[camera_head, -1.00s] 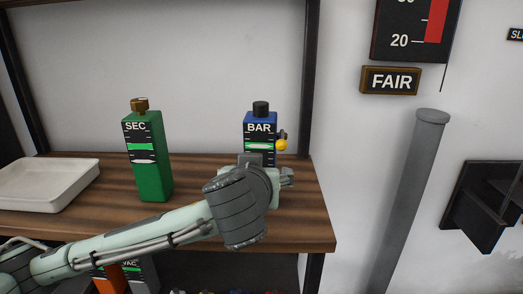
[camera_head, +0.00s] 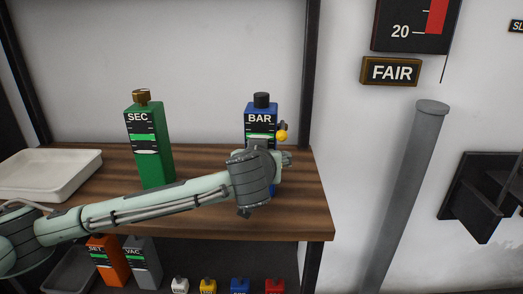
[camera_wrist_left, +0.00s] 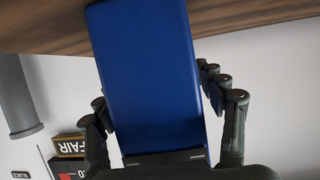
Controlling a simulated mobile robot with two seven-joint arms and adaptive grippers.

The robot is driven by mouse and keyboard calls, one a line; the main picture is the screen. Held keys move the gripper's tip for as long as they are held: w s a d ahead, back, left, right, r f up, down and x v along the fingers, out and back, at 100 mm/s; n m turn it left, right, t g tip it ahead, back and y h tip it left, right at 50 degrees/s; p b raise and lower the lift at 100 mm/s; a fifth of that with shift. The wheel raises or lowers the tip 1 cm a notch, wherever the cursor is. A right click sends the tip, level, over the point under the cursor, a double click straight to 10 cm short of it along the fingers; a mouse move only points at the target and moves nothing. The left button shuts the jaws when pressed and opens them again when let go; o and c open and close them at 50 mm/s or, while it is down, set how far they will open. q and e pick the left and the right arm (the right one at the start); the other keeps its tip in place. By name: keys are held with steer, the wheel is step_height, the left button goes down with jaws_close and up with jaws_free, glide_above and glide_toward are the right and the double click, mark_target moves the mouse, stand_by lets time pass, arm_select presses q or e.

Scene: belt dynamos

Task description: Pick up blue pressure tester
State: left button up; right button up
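The blue pressure tester (camera_head: 260,109), labelled BAR, stands upright near the right end of the wooden shelf. It has a black cap and a yellow knob on its right side. My left gripper (camera_head: 276,160) is at its front, and my wrist hides its lower part in the head view. In the left wrist view the tester's plain blue side (camera_wrist_left: 150,70) fills the middle. The open fingers (camera_wrist_left: 151,85) of my left gripper flank it closely; whether they touch it is unclear. My right gripper is not in view.
A green SEC device (camera_head: 151,165) stands left of the tester, with a white tray (camera_head: 50,172) farther left. A black shelf post (camera_head: 311,70) rises just right of the tester. Orange (camera_head: 108,262) and grey (camera_head: 142,263) devices and several small coloured items sit below.

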arm_select(q)
jaws_close()
steer(key=shift+r, duration=0.15)
stand_by(0.4)
steer(key=shift+r, duration=0.1)
steer(key=shift+r, duration=0.6)
steer(key=s+a+r, duration=0.6)
steer(key=a+r, duration=0.3)
steer(key=a, duration=0.1)
steer(key=shift+r, duration=0.25)
